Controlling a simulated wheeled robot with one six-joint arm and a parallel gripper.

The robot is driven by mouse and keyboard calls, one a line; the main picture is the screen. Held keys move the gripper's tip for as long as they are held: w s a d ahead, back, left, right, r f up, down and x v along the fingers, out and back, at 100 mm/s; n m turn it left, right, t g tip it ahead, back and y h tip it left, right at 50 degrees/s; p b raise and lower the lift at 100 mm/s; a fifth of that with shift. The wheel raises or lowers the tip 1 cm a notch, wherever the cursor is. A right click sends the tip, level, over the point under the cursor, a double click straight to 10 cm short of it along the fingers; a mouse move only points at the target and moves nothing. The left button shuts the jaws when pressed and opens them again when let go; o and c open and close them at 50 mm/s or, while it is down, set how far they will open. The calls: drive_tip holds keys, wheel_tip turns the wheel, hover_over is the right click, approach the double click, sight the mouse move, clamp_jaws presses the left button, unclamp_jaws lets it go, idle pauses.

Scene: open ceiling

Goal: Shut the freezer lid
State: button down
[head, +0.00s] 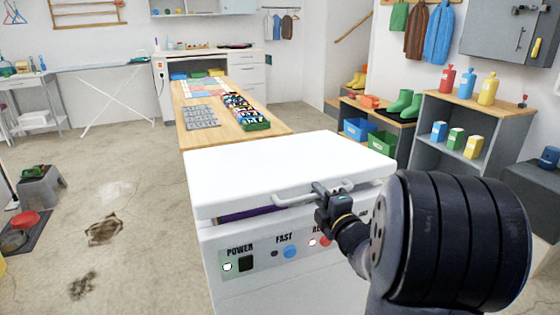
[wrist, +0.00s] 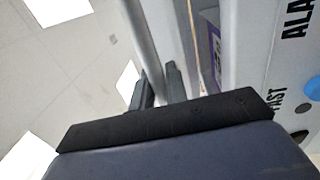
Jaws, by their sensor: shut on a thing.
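The white chest freezer (head: 285,285) stands in front of me. Its white lid (head: 285,170) is nearly level, with a narrow dark gap along the front edge where something purple (head: 245,214) shows. The purple item also shows in the wrist view (wrist: 212,45). A pale bar handle (head: 297,198) runs along the lid's front. My gripper (head: 320,190) is shut on the handle near its middle. In the wrist view, the fingers (wrist: 160,85) close around the handle bar (wrist: 142,35).
The freezer's front panel has a power switch (head: 245,264) and a blue button (head: 290,252). A long wooden table (head: 270,133) stands behind the freezer. Shelves with bottles (head: 455,105) stand at the right.

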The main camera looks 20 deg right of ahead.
wheel_tip(320, 180, down, 6)
drive_tip(key=t+b, duration=0.1)
drive_tip(key=b, duration=0.9)
drive_tip(key=shift+s+f, duration=0.15)
drive_tip(key=shift+s, duration=0.3)
drive_tip(key=c, duration=1.4)
unclamp_jaws()
drive_tip(key=shift+o, duration=0.4)
drive_tip(key=shift+t, duration=0.3)
drive_tip(key=p+v, duration=0.1)
drive_tip(key=v, duration=1)
drive_tip(key=shift+w, duration=0.1)
